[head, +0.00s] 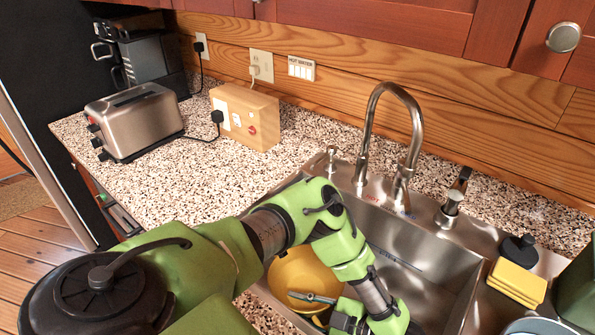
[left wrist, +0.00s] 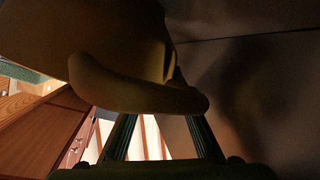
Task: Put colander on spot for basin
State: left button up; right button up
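A yellow colander (head: 287,270) is at the left part of the steel sink (head: 450,268). My left arm crosses in front of it and hides part of it. My left gripper (head: 312,307) is at the colander's lower right side, with a grey finger against its yellow surface. In the left wrist view the colander's thick rim or handle (left wrist: 135,95) lies across the fingers of my left gripper (left wrist: 165,125) and hides their tips. I cannot tell whether they are closed on it, or whether the colander rests on the sink. My right gripper is not in view.
A tall faucet (head: 410,125) stands behind the sink. A soap dispenser (head: 449,208) and a yellow sponge (head: 517,280) are to its right. A toaster (head: 134,122) and a wooden socket box (head: 245,115) stand on the speckled counter (head: 190,180), which has free room before them.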

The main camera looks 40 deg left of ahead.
pick_arm(q)
jog(key=shift+r, duration=0.55)
jog(key=v, duration=0.7)
jog(key=shift+d+b, duration=0.25)
jog(key=shift+b, duration=0.15)
jog(key=shift+r, duration=0.25)
